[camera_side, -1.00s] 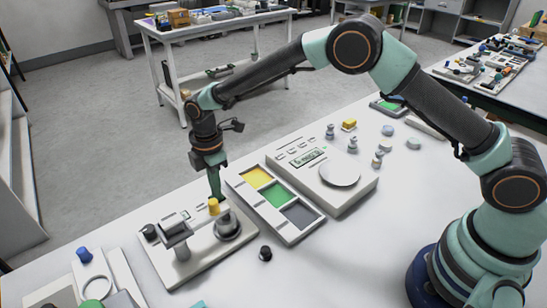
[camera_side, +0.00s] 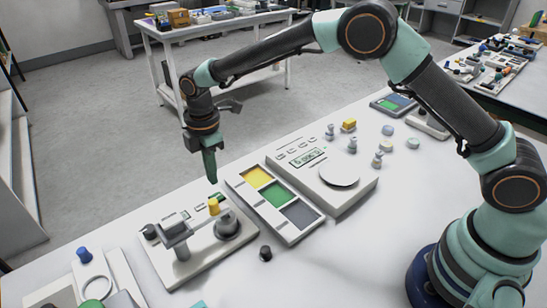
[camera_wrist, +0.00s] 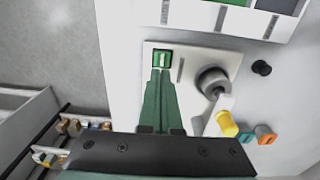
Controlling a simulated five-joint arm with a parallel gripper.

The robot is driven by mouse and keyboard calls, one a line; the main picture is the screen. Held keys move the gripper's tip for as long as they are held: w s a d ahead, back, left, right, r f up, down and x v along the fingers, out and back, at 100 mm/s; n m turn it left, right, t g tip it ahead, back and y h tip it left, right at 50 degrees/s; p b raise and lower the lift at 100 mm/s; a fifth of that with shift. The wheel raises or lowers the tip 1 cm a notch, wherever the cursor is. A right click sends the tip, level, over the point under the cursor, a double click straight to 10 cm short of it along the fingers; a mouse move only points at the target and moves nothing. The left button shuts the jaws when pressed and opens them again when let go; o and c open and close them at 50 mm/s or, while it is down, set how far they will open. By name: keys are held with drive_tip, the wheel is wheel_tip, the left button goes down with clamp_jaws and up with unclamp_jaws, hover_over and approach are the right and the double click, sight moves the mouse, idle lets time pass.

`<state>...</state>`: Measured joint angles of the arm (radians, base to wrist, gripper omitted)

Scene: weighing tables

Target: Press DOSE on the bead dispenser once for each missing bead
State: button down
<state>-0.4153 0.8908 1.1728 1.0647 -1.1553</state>
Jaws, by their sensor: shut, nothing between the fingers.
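A pale base plate (camera_side: 205,258), apparently the bead dispenser, carries a grey round part (camera_side: 228,226), a yellow cylinder (camera_side: 213,207) and a grey block on a post (camera_side: 176,233). A small green display (camera_wrist: 162,58) shows at its far edge, with a mark I cannot read surely. No DOSE label is legible. My gripper (camera_side: 211,181) is shut and empty, pointing down above the plate's far edge, apart from it. In the wrist view my gripper (camera_wrist: 161,74) has its tips just below the green display and hides part of the plate (camera_wrist: 205,68).
Right of the plate, a tray (camera_side: 264,220) has yellow, green and grey compartments. Beyond it stands a scale (camera_side: 325,205) with a round pan. Small weights (camera_side: 352,145) stand behind. A black knob (camera_side: 265,253) lies in front.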

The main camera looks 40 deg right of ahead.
sight(216, 196)
wheel_tip(216, 196, up, 9)
drive_tip(key=shift+f, duration=0.15)
idle(2.4)
idle(0.5)
drive_tip(key=s+d+r+m+t, duration=0.3)
drive_tip(key=s+d+r+m, duration=0.45)
drive_tip(key=d+r, duration=0.4)
drive_tip(key=s+d+f+m+t, duration=0.2)
drive_tip(key=s+d+m, duration=0.8)
drive_tip(key=s, duration=0.3)
drive_tip(key=shift+f, duration=0.2)
